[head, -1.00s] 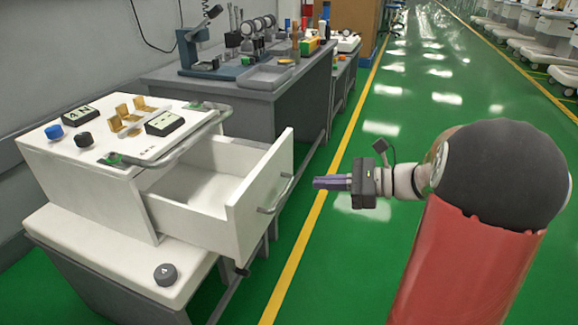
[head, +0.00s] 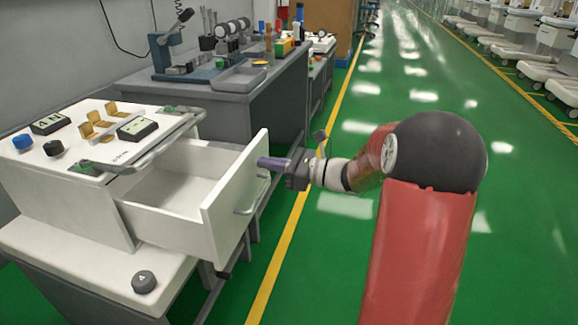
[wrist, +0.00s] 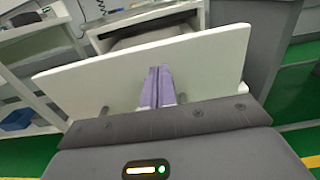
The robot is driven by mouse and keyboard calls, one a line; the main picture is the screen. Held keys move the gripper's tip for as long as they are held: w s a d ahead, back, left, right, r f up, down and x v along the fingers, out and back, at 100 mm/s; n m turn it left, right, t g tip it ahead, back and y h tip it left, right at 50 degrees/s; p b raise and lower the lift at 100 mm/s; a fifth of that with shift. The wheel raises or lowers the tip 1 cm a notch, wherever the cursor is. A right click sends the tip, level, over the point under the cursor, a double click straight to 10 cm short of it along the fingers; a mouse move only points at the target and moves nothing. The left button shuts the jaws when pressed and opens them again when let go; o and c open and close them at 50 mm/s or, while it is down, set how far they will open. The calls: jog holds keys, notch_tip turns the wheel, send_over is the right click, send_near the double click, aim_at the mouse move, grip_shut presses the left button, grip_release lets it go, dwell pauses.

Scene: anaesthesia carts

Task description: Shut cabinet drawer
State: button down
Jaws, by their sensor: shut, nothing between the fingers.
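The white cabinet drawer (head: 222,212) is pulled well out of the white cabinet (head: 75,188) on the left in the head view, and its inside is empty. Its front panel carries a grey bar handle (head: 252,196). My gripper (head: 262,163) is shut and empty, its purple fingers pointing left at the upper part of the drawer's front panel. In the wrist view the shut fingers (wrist: 158,72) lie over the white front panel (wrist: 212,62). They are at or very close to the panel; I cannot tell whether they touch.
A grey workbench (head: 255,98) with tools and a tray stands behind the cabinet. A dark round knob (head: 144,282) sits on the lower white ledge. Green floor (head: 325,250) to the right is free, with a yellow line along it.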

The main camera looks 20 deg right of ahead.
jog(key=shift+w+a, duration=0.4)
jog(key=shift+a, duration=0.1)
jog(key=x, duration=2.3)
jog(key=shift+w+a, duration=0.25)
jog(key=shift+a, duration=0.1)
